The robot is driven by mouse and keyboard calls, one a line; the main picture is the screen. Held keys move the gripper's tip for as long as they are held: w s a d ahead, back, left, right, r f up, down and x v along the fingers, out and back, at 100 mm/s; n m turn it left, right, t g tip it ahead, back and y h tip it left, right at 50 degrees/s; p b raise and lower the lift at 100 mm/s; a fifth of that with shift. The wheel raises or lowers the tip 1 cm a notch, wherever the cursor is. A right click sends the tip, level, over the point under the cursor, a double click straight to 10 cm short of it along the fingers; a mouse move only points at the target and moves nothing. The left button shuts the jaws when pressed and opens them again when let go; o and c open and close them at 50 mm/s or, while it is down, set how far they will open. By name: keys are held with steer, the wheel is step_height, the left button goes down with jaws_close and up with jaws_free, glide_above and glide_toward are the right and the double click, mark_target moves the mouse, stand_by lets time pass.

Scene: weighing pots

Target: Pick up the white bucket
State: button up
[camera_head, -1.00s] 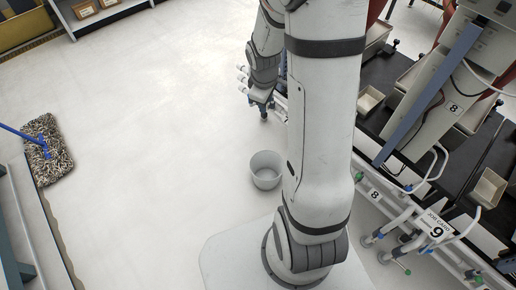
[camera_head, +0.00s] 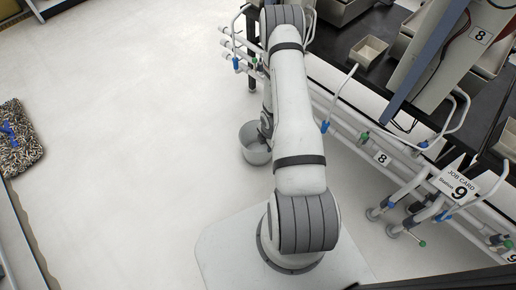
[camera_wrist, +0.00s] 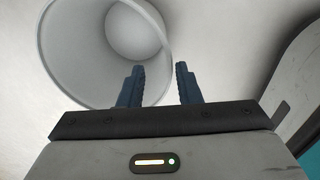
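The white bucket (camera_head: 254,153) stands upright on the floor in the head view, left of my arm, its right side partly hidden by the arm. In the wrist view the bucket (camera_wrist: 75,50) fills the upper left, with its open mouth and round bottom visible. My gripper (camera_wrist: 160,75) is open with two dark blue fingers apart. The left finger overlaps the bucket's mouth and the right finger lies outside it, so the right-hand rim appears between them. I cannot tell whether either finger touches the bucket. The fingers are hidden in the head view.
A white-framed bench with a black top (camera_head: 335,60) and pale trays (camera_head: 369,52) stands along the right. A job card sign (camera_head: 452,186) is at its front. The floor left of the bucket is clear.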

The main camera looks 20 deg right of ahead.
steer(key=f+b, duration=0.1)
steer(key=f, duration=0.1)
steer(key=f+b, duration=0.1)
steer(key=f, duration=0.1)
steer(key=f+b, duration=0.1)
steer(key=f, duration=0.2)
steer(key=shift+d, duration=0.35)
steer(key=shift+c, duration=0.4)
jaws_close()
stand_by(0.6)
